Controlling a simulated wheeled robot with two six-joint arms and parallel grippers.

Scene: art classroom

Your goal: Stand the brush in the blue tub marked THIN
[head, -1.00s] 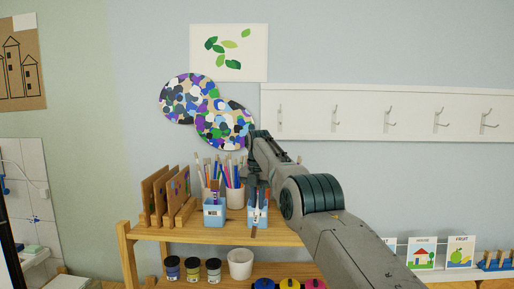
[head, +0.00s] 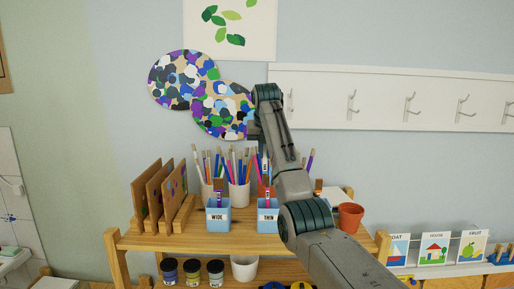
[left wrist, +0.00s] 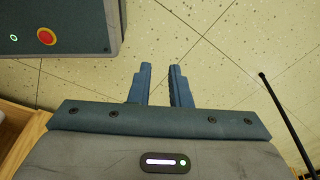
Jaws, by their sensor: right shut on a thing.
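The blue tub marked THIN (head: 268,226) stands on the shelf top, right of the blue tub marked WIDE (head: 217,227). A brush with a brown head (head: 267,184) shows upright at the THIN tub's mouth. My right gripper (head: 264,155) points down above and behind this tub, partly hidden by my own forearm. It is shut on a brush, which is mostly hidden; I cannot tell whether that is the one at the tub's mouth. A similar brush (head: 218,188) stands in the WIDE tub. My left gripper (left wrist: 160,85) is open and empty above the floor.
White cups (head: 238,196) of pencils and brushes stand close behind the tubs. Upright brown boards (head: 160,198) are at left, a terracotta pot (head: 350,217) at right. Paint jars (head: 193,271) sit on the shelf below. Wall hooks (head: 410,105) are behind my arm.

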